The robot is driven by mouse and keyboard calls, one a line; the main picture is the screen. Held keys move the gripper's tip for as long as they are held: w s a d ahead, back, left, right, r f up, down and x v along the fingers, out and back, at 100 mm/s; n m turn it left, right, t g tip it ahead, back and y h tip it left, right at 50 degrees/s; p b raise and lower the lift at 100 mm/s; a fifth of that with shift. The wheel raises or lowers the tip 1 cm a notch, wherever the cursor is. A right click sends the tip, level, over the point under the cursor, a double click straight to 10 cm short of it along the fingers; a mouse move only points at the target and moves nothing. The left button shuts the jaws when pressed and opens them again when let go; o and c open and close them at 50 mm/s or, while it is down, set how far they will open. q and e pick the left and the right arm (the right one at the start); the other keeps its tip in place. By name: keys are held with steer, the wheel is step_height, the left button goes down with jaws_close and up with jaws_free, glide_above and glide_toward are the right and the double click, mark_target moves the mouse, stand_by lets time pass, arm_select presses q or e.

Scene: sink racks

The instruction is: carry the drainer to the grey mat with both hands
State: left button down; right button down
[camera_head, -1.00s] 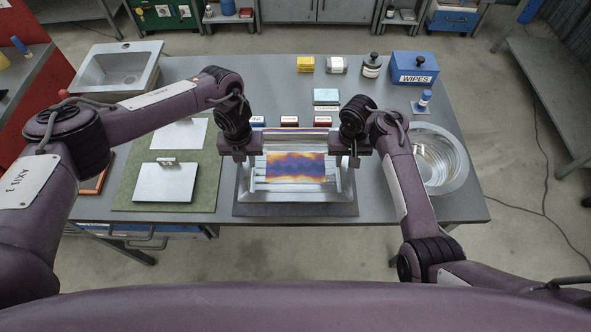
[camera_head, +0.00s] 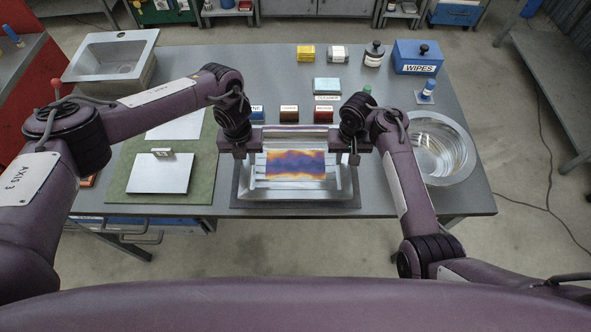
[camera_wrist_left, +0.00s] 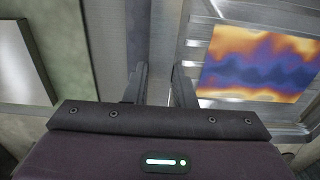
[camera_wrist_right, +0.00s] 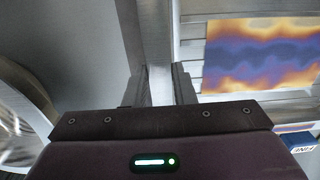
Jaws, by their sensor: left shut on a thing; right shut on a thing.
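The drainer (camera_head: 295,190) is a shiny metal rack with a panel patterned in orange, yellow and purple. It is level over the dark grey mat (camera_head: 235,203), whose edges show around it in the head view. I cannot tell whether its underside touches the mat. My left gripper (camera_head: 240,157) is shut on the drainer's left side rim, which passes between the fingers in the left wrist view (camera_wrist_left: 158,75). My right gripper (camera_head: 354,157) is shut on the right side rim, also visible in the right wrist view (camera_wrist_right: 157,80).
A green mat (camera_head: 202,188) with two pale plates lies left of the drainer. A large metal bowl (camera_head: 438,148) stands close on the right. Small blue, brown and red boxes (camera_head: 289,114) stand just behind. A sink (camera_head: 110,58) and a blue wipes box (camera_head: 417,57) are farther back.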

arm_select(q)
steer(key=shift+f, duration=0.45)
arm_select(e)
steer(key=shift+f, duration=0.45)
arm_select(q)
steer(key=c, duration=1.2)
jaws_free()
steer(key=shift+s+r, duration=0.1)
arm_select(e)
steer(key=c, duration=1.2)
jaws_free()
steer(key=shift+s+r, duration=0.1)
steer(key=shift+r, duration=0.2)
step_height(320, 180, up, 6)
steer(key=shift+a+r, duration=0.1)
arm_select(q)
step_height(320, 180, up, 12)
arm_select(e)
steer(key=shift+r, duration=0.45)
